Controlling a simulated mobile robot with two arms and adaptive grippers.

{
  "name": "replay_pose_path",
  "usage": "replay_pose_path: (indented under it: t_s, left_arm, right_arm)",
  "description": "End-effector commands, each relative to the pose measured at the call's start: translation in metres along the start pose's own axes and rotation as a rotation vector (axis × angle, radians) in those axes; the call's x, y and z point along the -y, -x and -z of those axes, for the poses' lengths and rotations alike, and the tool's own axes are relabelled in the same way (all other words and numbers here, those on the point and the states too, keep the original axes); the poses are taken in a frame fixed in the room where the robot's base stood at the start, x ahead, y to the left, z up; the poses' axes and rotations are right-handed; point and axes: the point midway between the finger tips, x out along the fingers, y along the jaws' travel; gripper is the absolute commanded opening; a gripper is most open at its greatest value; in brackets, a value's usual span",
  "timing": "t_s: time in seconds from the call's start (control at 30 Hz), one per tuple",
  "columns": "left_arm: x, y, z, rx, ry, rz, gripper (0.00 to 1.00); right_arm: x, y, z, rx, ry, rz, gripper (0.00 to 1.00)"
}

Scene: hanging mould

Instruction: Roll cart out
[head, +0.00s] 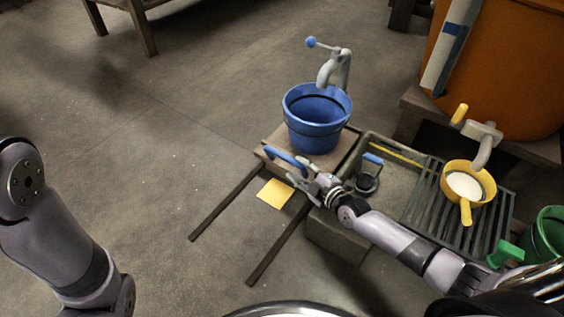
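A blue bucket (317,120) stands upright on the cart, below a grey tap (337,68) with a blue knob. My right gripper (299,173) is at the right end of the handle, its fingers apart. Whether it touches the handle is not clear. My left arm shows at the left edge, but its gripper is out of view.
Two rails (224,204) run toward me past a yellow floor square (275,194). A stone basin (335,232) with a grate holding a yellow pan (468,185) stands right of the cart. A green bucket (549,235) is farther right. The floor at left is clear.

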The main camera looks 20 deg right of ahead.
Motion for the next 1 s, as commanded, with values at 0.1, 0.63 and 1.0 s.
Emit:
replay_pose_path:
  t_s: [0.1,0.63,1.0]
  left_arm:
    - [-0.005,0.019,0.01,-0.009,-0.001,-0.003,0.4]
    - [-0.012,0.053,0.021,-0.009,-0.001,-0.004,0.4]
    - [-0.012,0.053,0.021,-0.009,-0.001,-0.004,0.4]
  right_arm:
    - [0.005,-0.03,-0.002,-0.003,-0.001,-0.004,0.38]
    - [0.001,-0.093,0.001,-0.001,-0.001,0.0,0.38]
    - [0.0,-0.093,0.001,-0.001,-0.001,0.0,0.3]
